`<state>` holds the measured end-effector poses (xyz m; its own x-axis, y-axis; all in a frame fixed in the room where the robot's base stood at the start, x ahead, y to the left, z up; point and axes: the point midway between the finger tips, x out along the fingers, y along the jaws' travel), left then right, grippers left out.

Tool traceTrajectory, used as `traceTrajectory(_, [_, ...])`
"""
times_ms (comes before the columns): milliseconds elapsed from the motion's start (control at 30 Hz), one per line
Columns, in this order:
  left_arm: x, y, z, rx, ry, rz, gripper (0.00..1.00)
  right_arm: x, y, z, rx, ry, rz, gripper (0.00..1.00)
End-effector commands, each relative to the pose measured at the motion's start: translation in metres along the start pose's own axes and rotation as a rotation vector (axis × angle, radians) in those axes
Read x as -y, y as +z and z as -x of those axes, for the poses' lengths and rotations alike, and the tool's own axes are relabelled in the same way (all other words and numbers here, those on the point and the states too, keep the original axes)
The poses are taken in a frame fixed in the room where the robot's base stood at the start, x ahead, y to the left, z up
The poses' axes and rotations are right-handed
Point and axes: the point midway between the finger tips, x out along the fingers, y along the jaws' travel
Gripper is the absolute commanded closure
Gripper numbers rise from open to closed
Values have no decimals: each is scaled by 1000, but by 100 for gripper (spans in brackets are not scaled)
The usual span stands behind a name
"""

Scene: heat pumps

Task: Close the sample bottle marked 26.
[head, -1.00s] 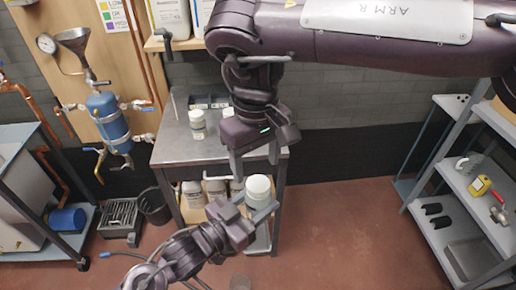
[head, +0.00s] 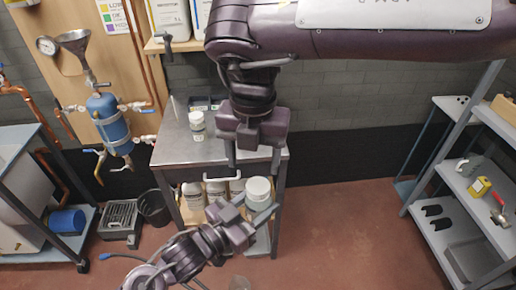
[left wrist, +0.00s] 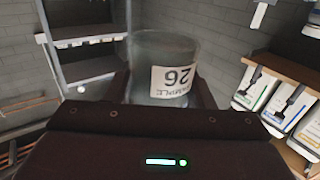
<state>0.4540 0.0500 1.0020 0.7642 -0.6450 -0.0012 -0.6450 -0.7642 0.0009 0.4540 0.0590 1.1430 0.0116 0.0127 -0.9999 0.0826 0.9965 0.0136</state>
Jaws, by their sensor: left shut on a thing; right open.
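The sample bottle (head: 257,206) has a white cap (head: 258,187) on top and is held upright in front of the steel table. In the left wrist view the clear bottle (left wrist: 150,48) shows a white label with "26", upside down in that picture; its cap is hidden there. My left gripper (head: 254,208) is shut on the bottle's body from the front left. My right gripper (head: 253,166) is open and empty, fingers pointing down, just above and behind the cap in the picture. I cannot tell whether the cap is fully tightened.
A steel table (head: 180,152) stands behind, with another white-capped bottle (head: 196,121) and a dark tray on top. Several brown-labelled bottles (head: 192,195) stand on its lower shelf. A grey shelf unit (head: 455,205) is at right. The floor between is clear.

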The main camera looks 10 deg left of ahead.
Motion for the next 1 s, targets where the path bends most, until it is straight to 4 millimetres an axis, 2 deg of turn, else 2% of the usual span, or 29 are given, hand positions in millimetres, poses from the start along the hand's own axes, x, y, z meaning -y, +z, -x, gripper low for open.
traceTrajectory(100, [0,-1,0,-2,0,0,100,0,0,2,0,-2,273,38])
traceTrajectory(800, [0,-1,0,-2,0,0,100,4,1,12,-11,-2,1903,38])
traceTrajectory(1000, [0,-1,0,-2,0,0,100,6,1,15,-19,2,2324,38])
